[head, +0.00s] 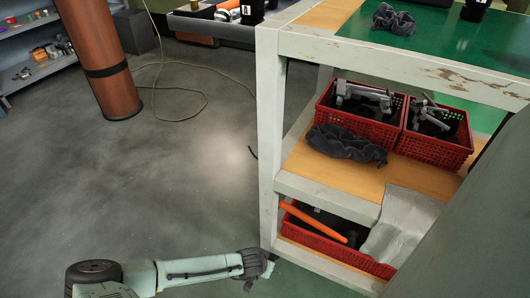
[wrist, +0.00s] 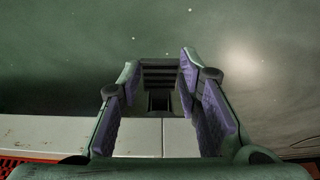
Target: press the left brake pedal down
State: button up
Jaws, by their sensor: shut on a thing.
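My gripper (head: 262,268) is low by the foot of the cart's near left leg in the head view. In the wrist view its fingers (wrist: 159,72) with purple pads stand apart, with a dark ridged piece (wrist: 160,74) between their tips. This piece looks like the left brake pedal, and the gripper is shut on it. I cannot tell how far down the pedal is. In the head view the pedal is hidden behind my gripper and I cannot make it out.
The pale cart frame (head: 270,130) rises just right of my gripper. Red baskets (head: 432,150) with metal parts stand on its middle shelf. Another red basket (head: 325,245) with an orange-handled tool is on the lower shelf. The grey floor to the left is mostly clear; a cable (head: 180,92) lies farther back.

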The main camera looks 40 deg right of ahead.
jog(key=f+h+b, duration=0.1)
jog(key=f+t+h+b, duration=0.1)
jog(key=shift+s+a+h+b, duration=0.1)
jog(key=shift+a+h+b, duration=0.2)
jog(key=shift+f+t+h+b, duration=0.5)
jog(key=shift+h+b, duration=0.3)
jog(key=shift+b, duration=0.7)
jog(key=o, duration=1.1)
jog(key=shift+h, duration=0.3)
jog(key=shift+o, duration=0.2)
